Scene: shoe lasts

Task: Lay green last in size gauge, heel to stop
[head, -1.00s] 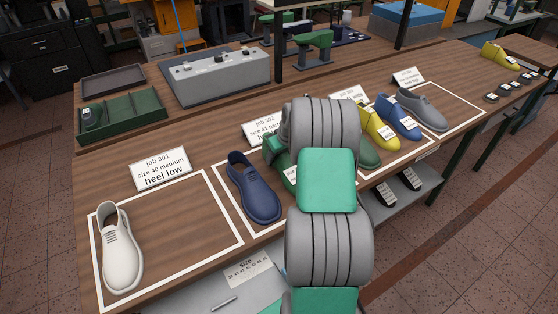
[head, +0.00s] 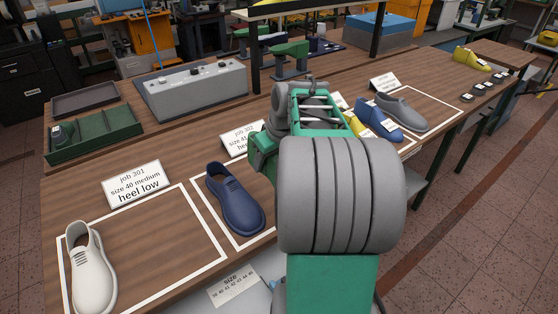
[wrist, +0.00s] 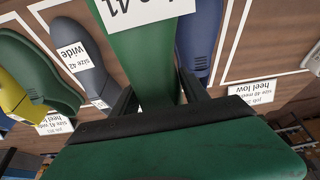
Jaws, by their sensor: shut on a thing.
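In the wrist view, the green last (wrist: 145,62) with a white label ending in 41 is between the two dark fingers of my gripper (wrist: 158,98), which is shut on it. The last runs up out of the picture, so its far end is not seen. In the head view my arm covers most of the gripper and I cannot make out the last clearly. A size scale plate (head: 233,286), printed with a row of numbers, shows on a grey surface below the table's front edge. The heel stop cannot be made out.
A navy shoe (head: 235,200) stands left of my arm, and a white shoe (head: 90,270) by the job 301 card (head: 137,184). A grey last (wrist: 80,62), a dark green shoe (wrist: 38,80) and a yellow last (wrist: 16,100) lie left in the wrist view. The job 301 frame is mostly bare.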

